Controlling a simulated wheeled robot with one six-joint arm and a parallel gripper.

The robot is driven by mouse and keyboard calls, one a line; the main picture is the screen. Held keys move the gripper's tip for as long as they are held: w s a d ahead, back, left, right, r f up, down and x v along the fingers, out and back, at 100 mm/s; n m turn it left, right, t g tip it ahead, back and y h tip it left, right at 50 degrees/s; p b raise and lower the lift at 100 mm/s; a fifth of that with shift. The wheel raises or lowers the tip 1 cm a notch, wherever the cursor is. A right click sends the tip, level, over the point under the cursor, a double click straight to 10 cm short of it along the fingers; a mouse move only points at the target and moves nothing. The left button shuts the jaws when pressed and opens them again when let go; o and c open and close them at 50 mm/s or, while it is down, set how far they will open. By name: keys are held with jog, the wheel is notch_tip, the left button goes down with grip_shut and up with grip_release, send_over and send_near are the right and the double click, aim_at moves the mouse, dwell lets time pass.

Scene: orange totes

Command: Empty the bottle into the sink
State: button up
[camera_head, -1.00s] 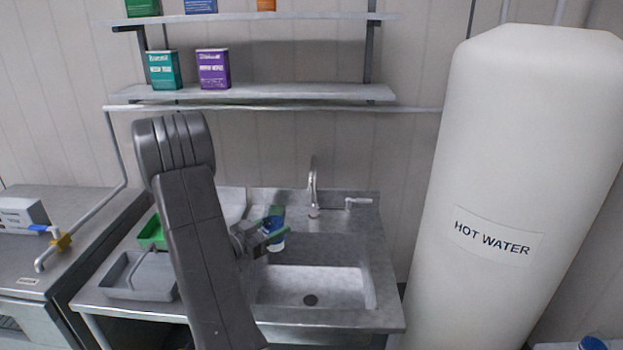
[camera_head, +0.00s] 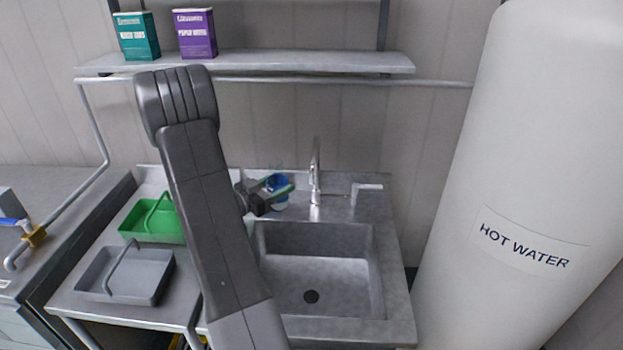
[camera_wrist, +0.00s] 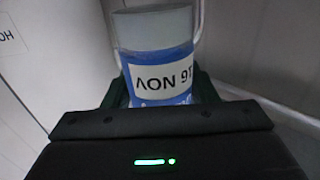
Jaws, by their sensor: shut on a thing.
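A bottle (camera_wrist: 160,75) with a blue body, a white label and a pale top end fills the middle of the wrist view. Its label reads upside down there. My gripper (camera_head: 272,195) is shut on the bottle; dark green fingers flank it in the wrist view. In the head view the bottle (camera_head: 279,188) is small and partly hidden by the gripper. It is above the back left of the sink (camera_head: 330,285), left of the tap (camera_head: 316,180). The sink is a grey basin with a dark drain. I cannot tell whether liquid is in the bottle.
A green tray (camera_head: 140,228) and a grey tray (camera_head: 125,275) lie on the counter left of the sink. A large hot water tank (camera_head: 530,150) stands close on the right. A shelf (camera_head: 300,65) with two boxes runs above.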

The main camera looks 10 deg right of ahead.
aim_at(275, 167)
jog(key=shift+s+r+m, duration=0.1)
jog(key=shift+s+m, duration=0.05)
jog(key=shift+m, duration=0.25)
